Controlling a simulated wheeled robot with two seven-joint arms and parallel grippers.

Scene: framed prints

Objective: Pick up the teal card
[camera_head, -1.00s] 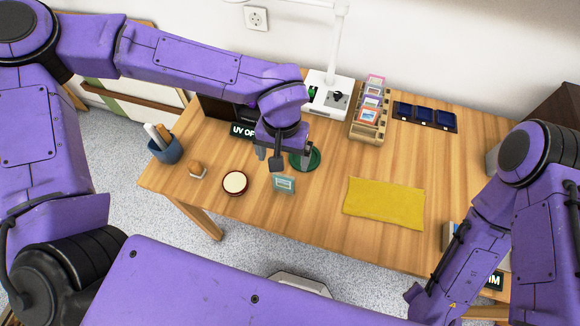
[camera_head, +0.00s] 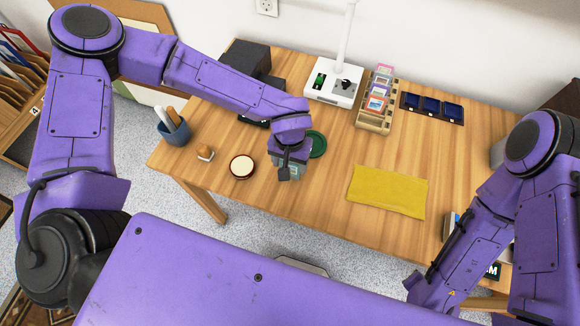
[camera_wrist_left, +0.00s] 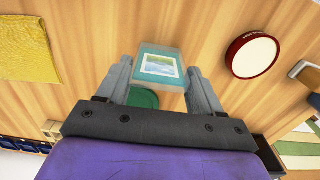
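The teal card (camera_wrist_left: 158,66) has a small landscape print in a pale frame. In the left wrist view it is between the two fingers of my left gripper (camera_wrist_left: 160,78), with one finger close along each side. The fingers are apart, and I cannot tell whether they touch the card's edges. In the head view my left gripper (camera_head: 290,172) is low over the table and mostly hides the card. My right arm is at the right, and its gripper is out of view.
A green round dish (camera_head: 317,144) is just behind my left gripper. A red-rimmed round dish (camera_head: 242,167) lies to its left and a yellow cloth (camera_head: 388,192) to its right. A wooden rack (camera_head: 373,119) of cards and a dark tray (camera_head: 432,107) stand at the back.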

